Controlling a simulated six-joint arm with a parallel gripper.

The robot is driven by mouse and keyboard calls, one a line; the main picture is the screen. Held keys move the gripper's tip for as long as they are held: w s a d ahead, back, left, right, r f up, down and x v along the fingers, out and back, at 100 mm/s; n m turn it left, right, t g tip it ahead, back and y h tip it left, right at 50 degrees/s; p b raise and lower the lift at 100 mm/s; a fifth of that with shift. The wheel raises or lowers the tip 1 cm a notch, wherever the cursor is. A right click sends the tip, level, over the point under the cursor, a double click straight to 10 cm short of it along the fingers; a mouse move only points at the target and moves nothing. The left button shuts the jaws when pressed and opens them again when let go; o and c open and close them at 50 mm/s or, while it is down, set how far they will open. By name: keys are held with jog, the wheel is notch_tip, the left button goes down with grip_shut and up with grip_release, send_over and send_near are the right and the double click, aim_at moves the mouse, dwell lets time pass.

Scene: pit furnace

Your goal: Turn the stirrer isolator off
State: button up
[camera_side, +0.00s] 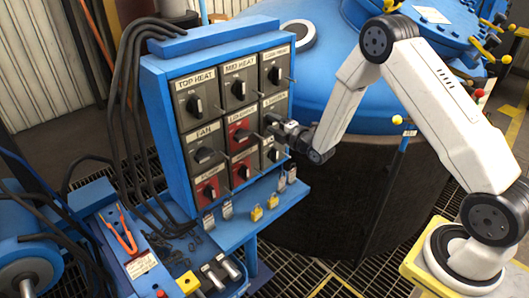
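A blue isolator cabinet (165,115) carries a grid of rotary isolators with dark handles. The top row has TOP HEAT (194,104), MID HEAT (238,89) and a third switch (275,74) with a blurred label. FAN (204,154) is below TOP HEAT. Several switches, such as the one in the centre (241,134), have red plates. I cannot read a stirrer label; the right-column labels are small or partly hidden. My gripper (276,127) is at the right column, around the middle and lower switches, and partly covers them. Whether it touches a handle or is open is unclear.
A blue shelf (240,232) below the switches holds yellow padlocks (257,214) and small grey items. A blue bench (130,240) with an orange-handled tool stands at left. Black cables hang left of the cabinet. A large blue vessel (335,70) stands behind my arm.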

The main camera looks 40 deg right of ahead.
jog(key=shift+s, duration=0.1)
jog(key=s, duration=0.7)
jog(key=shift+s, duration=0.35)
jog(key=shift+a, duration=0.1)
dwell(0.5)
jog(key=s+a+r+m+g, duration=0.1)
jog(key=s+a+m+g, duration=0.3)
jog(key=s+m+g, duration=0.3)
jog(key=s+a+r+m+g, duration=0.1)
jog(key=s+a+m+g, duration=0.2)
jog(key=s+m+g, duration=0.5)
jog(key=s+m, duration=0.3)
jog(key=s, duration=0.2)
jog(key=shift+a+r, duration=0.4)
jog(key=shift+w, duration=0.2)
